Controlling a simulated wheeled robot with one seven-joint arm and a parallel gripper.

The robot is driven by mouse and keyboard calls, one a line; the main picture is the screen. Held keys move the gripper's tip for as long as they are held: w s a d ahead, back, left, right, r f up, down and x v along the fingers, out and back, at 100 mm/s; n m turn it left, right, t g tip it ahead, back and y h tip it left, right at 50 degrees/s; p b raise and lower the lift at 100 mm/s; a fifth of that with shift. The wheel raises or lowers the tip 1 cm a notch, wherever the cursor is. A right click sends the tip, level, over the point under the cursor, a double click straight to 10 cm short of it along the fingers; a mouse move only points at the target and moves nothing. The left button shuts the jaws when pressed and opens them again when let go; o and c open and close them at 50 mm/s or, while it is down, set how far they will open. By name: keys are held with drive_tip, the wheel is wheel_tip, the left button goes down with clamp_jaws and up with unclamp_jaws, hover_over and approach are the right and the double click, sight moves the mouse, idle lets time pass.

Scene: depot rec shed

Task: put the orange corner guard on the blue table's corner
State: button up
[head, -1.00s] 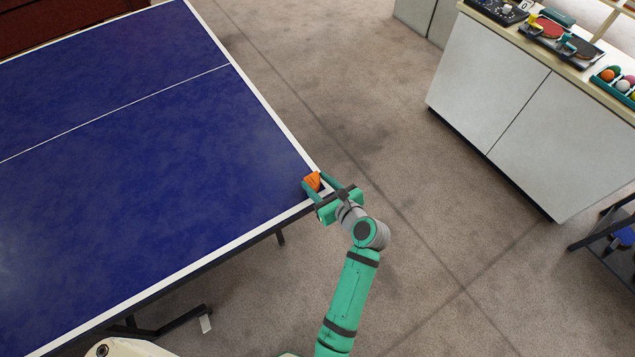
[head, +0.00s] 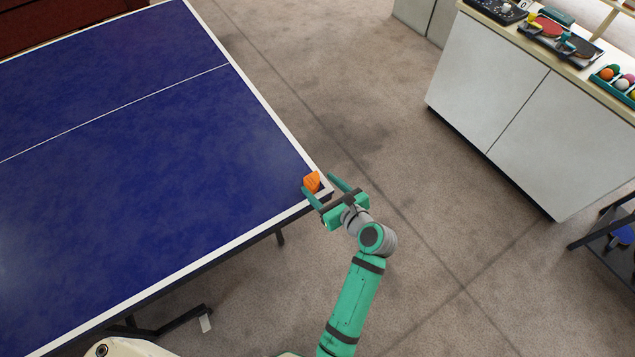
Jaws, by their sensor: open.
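The blue table (head: 130,150) has a white border, and its near right corner points towards the middle of the view. The small orange corner guard (head: 312,181) is at this corner, on or just above the top. I cannot tell whether it is seated around the edges. My gripper (head: 319,184) is open at the corner, coming from the lower right. Its left finger is close beside the guard, and its right finger stands clear of it with a visible gap. The left finger hides part of the guard's lower side.
A white cabinet (head: 535,125) stands at the upper right, with paddles (head: 546,27) and a tray of coloured balls (head: 617,83) on top. A dark rack (head: 607,238) is at the right edge. The carpet between table and cabinet is clear.

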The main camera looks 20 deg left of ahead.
drive_tip(key=v, duration=0.9)
drive_tip(key=s+d+f+n+t+h, duration=0.3)
drive_tip(key=s+d+f+n+h, duration=0.45)
drive_tip(key=s+f, duration=0.4)
drive_tip(key=s+r+n+t+h, duration=0.3)
drive_tip(key=s+r+n+t, duration=0.1)
drive_tip(key=s+r+n, duration=1)
drive_tip(key=s+n, duration=0.3)
drive_tip(key=n, duration=0.1)
drive_tip(key=shift+d, duration=0.4)
drive_tip(key=shift+s, duration=0.15)
